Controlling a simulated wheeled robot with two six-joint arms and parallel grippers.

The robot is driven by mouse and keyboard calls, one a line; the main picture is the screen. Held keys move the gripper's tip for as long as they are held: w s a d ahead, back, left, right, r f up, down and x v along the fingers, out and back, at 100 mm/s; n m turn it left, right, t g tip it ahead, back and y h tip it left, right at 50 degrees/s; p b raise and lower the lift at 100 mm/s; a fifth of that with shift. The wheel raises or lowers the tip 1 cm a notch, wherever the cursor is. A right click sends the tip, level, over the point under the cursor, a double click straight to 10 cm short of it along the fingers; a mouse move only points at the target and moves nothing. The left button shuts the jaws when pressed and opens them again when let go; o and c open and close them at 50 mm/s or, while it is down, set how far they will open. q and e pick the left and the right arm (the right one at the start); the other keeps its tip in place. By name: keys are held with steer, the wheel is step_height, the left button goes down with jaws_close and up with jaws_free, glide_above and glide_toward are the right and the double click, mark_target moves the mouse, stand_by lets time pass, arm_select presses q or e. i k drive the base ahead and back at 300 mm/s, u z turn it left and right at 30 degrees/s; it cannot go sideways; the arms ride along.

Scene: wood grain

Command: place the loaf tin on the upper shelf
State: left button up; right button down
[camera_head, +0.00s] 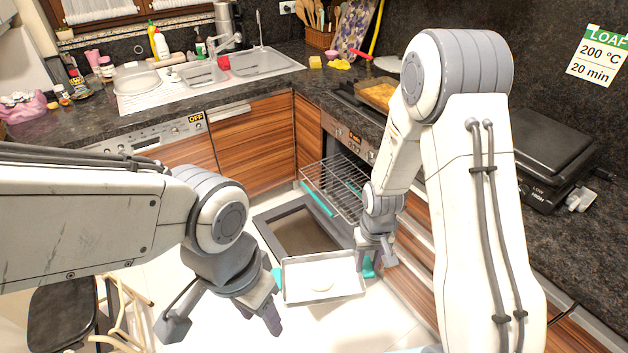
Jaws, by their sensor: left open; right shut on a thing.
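The loaf tin (343,294) is a shallow grey rectangular tin with a pale lump of dough in it and a teal grip at each end. My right gripper (371,268) is shut on its right end and holds it in front of the open oven door. My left gripper (222,328) is open and empty, to the left of the tin and apart from it. The oven (342,148) is open at the right, and a wire shelf (332,185) with teal edges sticks out of it. A second shelf level inside cannot be made out clearly.
The lowered oven door (305,228) lies below the wire shelf. On the counter are a tin with yellow food (378,96), a black grill (548,150) and a sink (262,62). A chair (62,310) stands at the lower left.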

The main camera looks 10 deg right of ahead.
mark_target(343, 186)
steer(key=u, duration=0.05)
steer(key=i, duration=1.6)
steer(key=z, duration=0.7)
